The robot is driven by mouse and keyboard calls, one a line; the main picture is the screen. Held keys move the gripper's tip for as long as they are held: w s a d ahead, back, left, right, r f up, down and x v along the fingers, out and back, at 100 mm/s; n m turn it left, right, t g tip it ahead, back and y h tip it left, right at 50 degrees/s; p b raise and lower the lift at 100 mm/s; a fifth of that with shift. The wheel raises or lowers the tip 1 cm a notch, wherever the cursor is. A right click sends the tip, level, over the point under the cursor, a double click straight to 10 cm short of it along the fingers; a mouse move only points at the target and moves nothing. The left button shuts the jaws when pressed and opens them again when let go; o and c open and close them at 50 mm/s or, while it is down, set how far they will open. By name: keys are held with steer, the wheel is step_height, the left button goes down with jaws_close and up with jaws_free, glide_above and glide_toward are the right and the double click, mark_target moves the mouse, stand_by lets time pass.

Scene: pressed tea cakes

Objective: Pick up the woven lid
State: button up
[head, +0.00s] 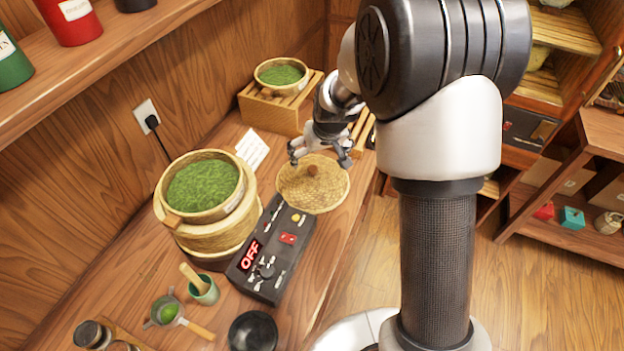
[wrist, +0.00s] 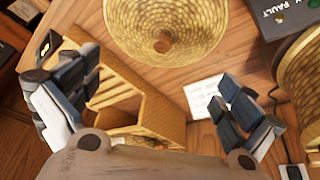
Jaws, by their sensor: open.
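The woven lid (head: 325,194) is a round, tan, coiled disc with a brown knob (head: 313,170) at its middle. It lies on the wooden counter, to the right of the bamboo steamer. In the wrist view the woven lid (wrist: 165,12) is at the top, with its knob near its lower part. My gripper (head: 320,160) is at the lid's far edge, near the knob in the head view. Whether a finger touches the lid I cannot tell.
A steamer of green tea leaves (head: 203,188) stands left of the lid, beside a black control box (head: 270,250) reading OFF. A second basket (head: 281,76) sits on a slatted wooden crate (head: 270,112) behind. A white card (head: 252,149) lies nearby. A shelf (head: 95,60) overhangs the upper left.

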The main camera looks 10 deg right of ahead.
mark_target(313, 168)
steer(key=b+x, duration=0.1)
steer(key=x, duration=0.5)
steer(key=shift+f, duration=0.15)
steer(key=b+x, duration=0.1)
steer(key=x, duration=0.1)
steer(key=b+x, duration=0.1)
steer(key=x, duration=0.2)
steer(key=shift+s+f, duration=0.2)
steer(key=shift+r, duration=0.1)
steer(key=shift+c, duration=0.5)
